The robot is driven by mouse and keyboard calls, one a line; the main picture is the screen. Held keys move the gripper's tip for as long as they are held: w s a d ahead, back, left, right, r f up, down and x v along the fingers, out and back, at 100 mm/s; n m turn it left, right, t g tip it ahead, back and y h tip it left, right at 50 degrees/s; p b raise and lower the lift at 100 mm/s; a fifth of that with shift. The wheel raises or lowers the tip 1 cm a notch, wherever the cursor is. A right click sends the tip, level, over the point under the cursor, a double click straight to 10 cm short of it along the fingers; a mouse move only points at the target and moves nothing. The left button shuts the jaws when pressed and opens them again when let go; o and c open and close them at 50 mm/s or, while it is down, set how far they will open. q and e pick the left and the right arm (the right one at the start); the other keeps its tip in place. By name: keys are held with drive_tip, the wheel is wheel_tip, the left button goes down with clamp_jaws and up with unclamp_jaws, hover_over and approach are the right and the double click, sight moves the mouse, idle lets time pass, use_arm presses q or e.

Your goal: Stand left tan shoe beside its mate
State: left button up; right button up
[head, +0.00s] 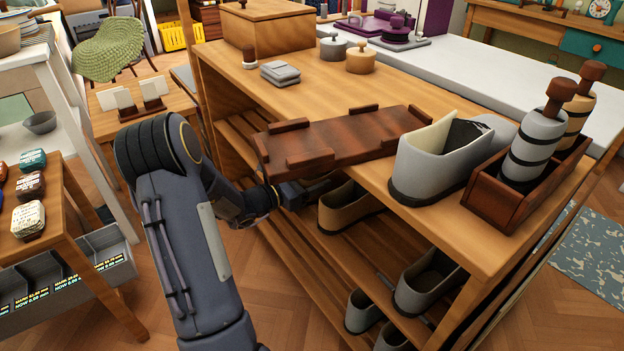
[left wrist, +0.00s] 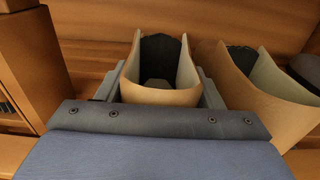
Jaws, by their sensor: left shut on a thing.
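My left gripper (head: 312,190) reaches in under the rack's top board. In the left wrist view its fingers (left wrist: 162,92) are shut on the heel end of the left tan shoe (left wrist: 160,97). That shoe is upright, with its dark-lined opening facing up. I cannot tell whether its sole touches the shelf. Its mate, another tan shoe (left wrist: 262,95), is upright just to the right, toe pointing the same way. In the head view one tan shoe (head: 345,208) shows on the upper shelf right of the gripper; the held one is mostly hidden. My right gripper is out of view.
The wooden rack's top (head: 390,78) holds a dark red-brown tray (head: 345,142), a large grey shoe (head: 440,160) and a box of bottles (head: 500,200). Grey shoes (head: 430,280) stand on the lower shelf. A wooden post (left wrist: 32,70) is left of the held shoe. The top board limits room above.

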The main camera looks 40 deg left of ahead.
use_arm(q)
drive_tip(key=shift+f, duration=0.1)
drive_tip(key=o, duration=1.3)
drive_tip(key=shift+r, duration=0.25)
drive_tip(key=p+v, duration=0.3)
drive_tip(key=v, duration=0.9)
